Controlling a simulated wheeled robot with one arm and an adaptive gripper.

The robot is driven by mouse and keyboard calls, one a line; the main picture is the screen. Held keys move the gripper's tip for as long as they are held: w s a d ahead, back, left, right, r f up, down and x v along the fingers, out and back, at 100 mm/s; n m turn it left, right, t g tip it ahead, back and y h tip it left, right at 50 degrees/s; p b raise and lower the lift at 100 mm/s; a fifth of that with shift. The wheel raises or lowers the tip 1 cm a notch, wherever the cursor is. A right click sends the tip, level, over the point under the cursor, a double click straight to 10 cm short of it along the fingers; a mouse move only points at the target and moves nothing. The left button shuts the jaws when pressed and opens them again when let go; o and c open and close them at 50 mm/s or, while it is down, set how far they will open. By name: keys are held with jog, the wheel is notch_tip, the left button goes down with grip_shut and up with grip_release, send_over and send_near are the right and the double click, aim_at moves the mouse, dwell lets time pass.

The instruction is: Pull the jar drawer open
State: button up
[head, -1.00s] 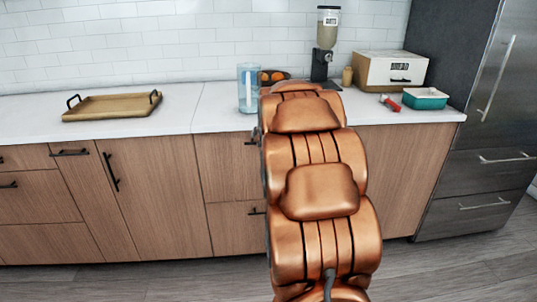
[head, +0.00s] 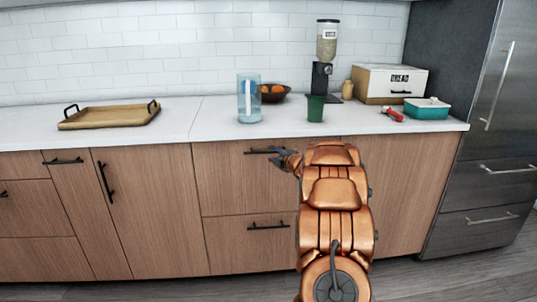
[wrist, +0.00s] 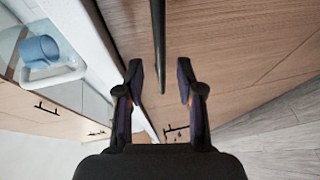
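My gripper (head: 276,156) is at the front of the upper wooden drawer (head: 230,182) in the head view, close to its black bar handle (head: 258,151). In the wrist view my gripper (wrist: 159,76) is open. The handle (wrist: 158,40) runs down between its two fingers, with a gap on each side. The drawer (wrist: 210,40) looks shut. A lower drawer (head: 225,242) with its own black handle (head: 268,226) is below it and also shut. No label shows which one is the jar drawer, and no drawer's inside is visible.
On the counter (head: 190,128) stand a clear blue pitcher (head: 249,100), a green cup (head: 315,108), a fruit bowl (head: 272,95), a dispenser (head: 325,60), a bread box (head: 390,84), a teal container (head: 426,109) and a wooden tray (head: 108,117). A steel fridge (head: 485,120) is at right.

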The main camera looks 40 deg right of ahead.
aim_at(269, 152)
jog(key=shift+x, duration=2.25)
jog(key=shift+f, duration=0.1)
grip_shut()
